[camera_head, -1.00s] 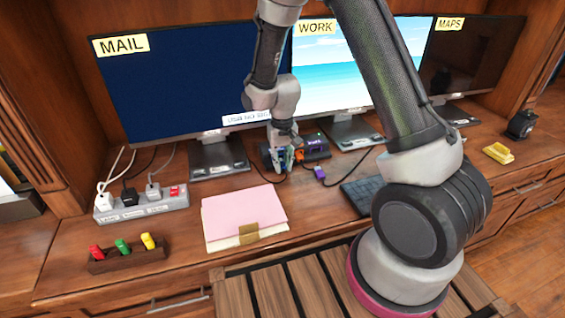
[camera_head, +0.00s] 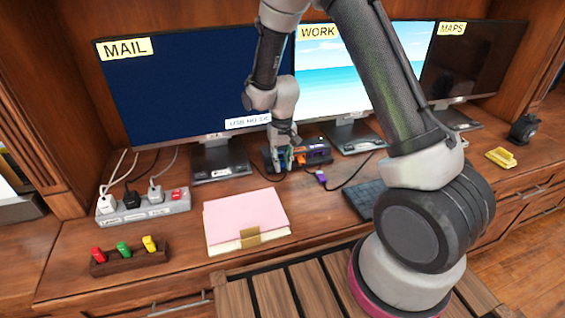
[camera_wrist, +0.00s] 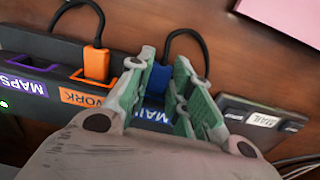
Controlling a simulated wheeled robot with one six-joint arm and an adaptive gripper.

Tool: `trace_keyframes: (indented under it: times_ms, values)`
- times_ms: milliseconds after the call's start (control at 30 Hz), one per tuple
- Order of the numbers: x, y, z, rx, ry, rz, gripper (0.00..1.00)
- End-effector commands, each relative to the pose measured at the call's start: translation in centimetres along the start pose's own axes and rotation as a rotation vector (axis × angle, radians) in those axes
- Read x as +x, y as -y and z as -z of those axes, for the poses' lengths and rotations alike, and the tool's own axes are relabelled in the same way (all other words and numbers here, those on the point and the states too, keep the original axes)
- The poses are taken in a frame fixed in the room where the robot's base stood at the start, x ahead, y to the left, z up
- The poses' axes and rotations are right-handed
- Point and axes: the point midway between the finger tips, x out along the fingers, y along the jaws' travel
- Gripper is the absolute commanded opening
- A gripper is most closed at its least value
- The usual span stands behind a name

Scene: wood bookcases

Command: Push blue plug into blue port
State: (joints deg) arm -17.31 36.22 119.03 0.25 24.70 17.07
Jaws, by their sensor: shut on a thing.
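My gripper (camera_wrist: 166,92) is shut on the blue plug (camera_wrist: 159,80), with its black cable leading away at the top of the wrist view. The dark hub (camera_wrist: 62,97) has purple MAPS, orange WORK and blue MAIL labels. The plug is lined up with the blue label (camera_wrist: 152,117) at the hub's edge. My fingers hide the blue port, so I cannot tell how deep the plug sits. In the head view my gripper (camera_head: 284,160) is at the left part of the hub (camera_head: 319,153).
An orange plug (camera_wrist: 96,64) sits at the orange port. The purple plug (camera_head: 321,177) lies loose on the desk. A pink folder (camera_head: 245,216), power strip (camera_head: 145,205) and keyboard (camera_head: 364,197) lie nearby. Monitor stands (camera_head: 220,165) rise behind.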

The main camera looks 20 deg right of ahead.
Motion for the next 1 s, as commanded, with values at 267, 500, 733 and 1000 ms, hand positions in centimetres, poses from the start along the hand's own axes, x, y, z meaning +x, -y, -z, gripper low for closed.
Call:
trace_keyframes:
  times_ms: [267, 500, 733, 1000]
  values:
    - [0.0, 0.0, 0.2, 0.0, -0.002, 0.0, 0.46]
    - [-0.2, 0.0, 0.2, 0.0, -0.004, 0.001, 0.46]
    - [-3.5, 0.1, 0.4, -0.001, -0.01, 0.002, 0.46]
    - [-9.3, 0.0, 0.2, 0.0, -0.006, 0.002, 0.46]
